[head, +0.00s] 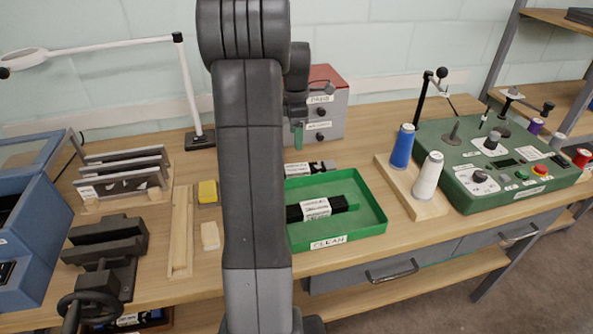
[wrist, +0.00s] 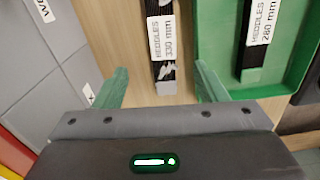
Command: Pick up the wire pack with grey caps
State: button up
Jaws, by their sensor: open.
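The wire pack with grey caps (wrist: 165,88) lies on the wooden bench in the wrist view. Its white label reads "HEDDLES 330 mm" and its near end cap is grey. In the head view the pack (head: 316,167) lies behind the green tray, its left end hidden by my arm. My gripper (wrist: 162,75) is open and empty, with one green finger on each side of the pack's near end in the picture. In the head view my gripper (head: 299,136) points down behind the pack. I cannot tell the exact height of the fingertips.
A grey and red box (head: 333,115) stands behind the pack. Blue (head: 402,147) and white (head: 428,177) thread cones stand to the right.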

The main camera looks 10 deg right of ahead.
send_over(297, 167)
notch_tip(297, 167, down, 6)
jog(key=shift+w+a+r, duration=0.1)
jog(key=shift+w, duration=0.05)
jog(key=shift+s+f+p, duration=0.15)
jog(key=shift+f+p, duration=0.15)
jog(key=shift+f, duration=1.15)
jog(key=shift+s+f+p, duration=0.1)
jog(key=shift+f+p, duration=0.15)
jog(key=shift+f, duration=1.15)
jog(key=c, duration=1.4)
